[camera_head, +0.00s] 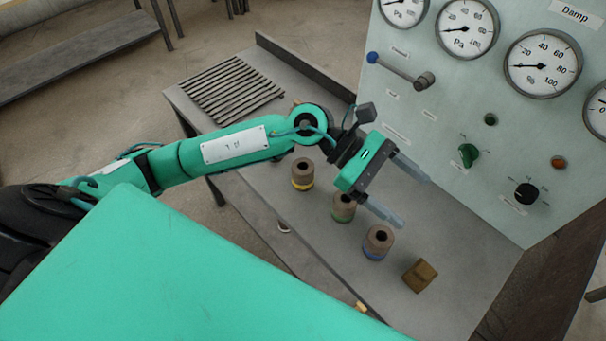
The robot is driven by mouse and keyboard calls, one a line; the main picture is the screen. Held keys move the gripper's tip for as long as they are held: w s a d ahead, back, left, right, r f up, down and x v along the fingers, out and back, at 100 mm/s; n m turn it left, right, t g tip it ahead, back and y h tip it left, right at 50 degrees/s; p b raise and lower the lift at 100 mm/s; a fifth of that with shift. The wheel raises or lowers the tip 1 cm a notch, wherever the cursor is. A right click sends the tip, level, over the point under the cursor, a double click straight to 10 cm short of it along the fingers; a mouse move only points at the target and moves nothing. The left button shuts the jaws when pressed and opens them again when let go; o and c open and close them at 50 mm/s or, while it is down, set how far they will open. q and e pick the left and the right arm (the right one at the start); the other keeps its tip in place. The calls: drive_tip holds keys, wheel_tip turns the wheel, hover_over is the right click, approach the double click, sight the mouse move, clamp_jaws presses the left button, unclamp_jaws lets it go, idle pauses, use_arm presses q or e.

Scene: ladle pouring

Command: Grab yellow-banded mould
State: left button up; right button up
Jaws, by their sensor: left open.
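The yellow-banded mould (302,174) is a short brown cylinder with a hole in its top and a yellow band near its base. It stands upright on the grey table (440,305). My left gripper (415,197) is open and empty, to the right of the yellow-banded mould and apart from it. Its two grey fingers point right, above the table. A green-banded mould (343,208) stands beneath the gripper, partly covered by it. A blue-banded mould (378,242) stands nearer the front. My right gripper is not in view.
A brown block (420,275) lies on the table to the right of the blue-banded mould. A slatted grate (232,90) is at the table's far left. A panel with gauges and knobs (468,155) rises along the table's right side.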

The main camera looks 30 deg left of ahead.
use_arm(q)
drive_tip(key=w+a+f+m+y, duration=0.4)
drive_tip(key=a+f+y, duration=0.3)
drive_tip(key=a, duration=0.2)
drive_tip(key=m+t+y, duration=0.1)
drive_tip(key=t+y, duration=0.1)
drive_tip(key=y, duration=0.6)
hover_over(302, 165)
drive_tip(key=s, duration=0.1)
drive_tip(key=f, duration=0.2)
drive_tip(key=f+p, duration=0.1)
drive_tip(key=f, duration=0.5)
drive_tip(key=shift+s+d+f+p, duration=0.1)
drive_tip(key=shift+d+f+p, duration=0.15)
drive_tip(key=shift+d+p, duration=0.1)
drive_tip(key=shift+f+p, duration=0.3)
drive_tip(key=shift+f, duration=0.25)
wheel_tip(302, 165, down, 4)
drive_tip(key=shift+r+p, duration=0.15)
drive_tip(key=shift+p, duration=0.5)
drive_tip(key=shift+f, duration=0.35)
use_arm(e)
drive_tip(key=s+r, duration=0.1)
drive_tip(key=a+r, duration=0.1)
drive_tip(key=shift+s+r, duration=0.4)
use_arm(q)
drive_tip(key=shift+c, duration=0.5)
